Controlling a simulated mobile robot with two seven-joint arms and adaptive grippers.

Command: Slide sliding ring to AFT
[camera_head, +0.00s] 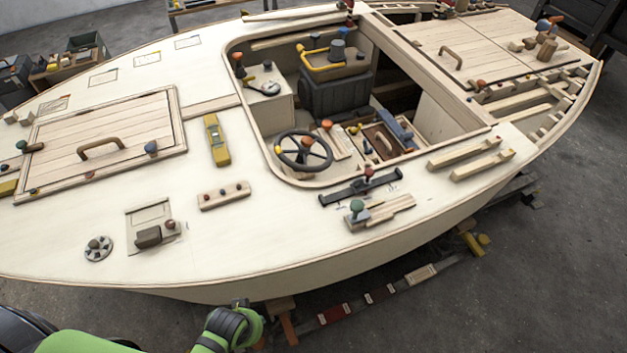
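I cannot tell for sure which fitting is the sliding ring, and I can read no AFT marking. A dark rail (340,193) with a red-topped knob (368,172) near its middle lies on the side deck, below the steering wheel. Beside it, a green-knobbed grey slider (357,213) sits at the left end of a wooden block (392,209). My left gripper (240,306) is low at the bottom, outside the hull's near side and apart from these fittings. Its fingers are too small and dark to read. My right gripper is not in view.
The cockpit opening holds a black steering wheel (303,151). A yellow level-like tool (216,140), a knobbed wooden strip (224,195) and a round grey fitting (97,248) are on the deck. The hull's near edge (300,272) lies between my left gripper and the deck.

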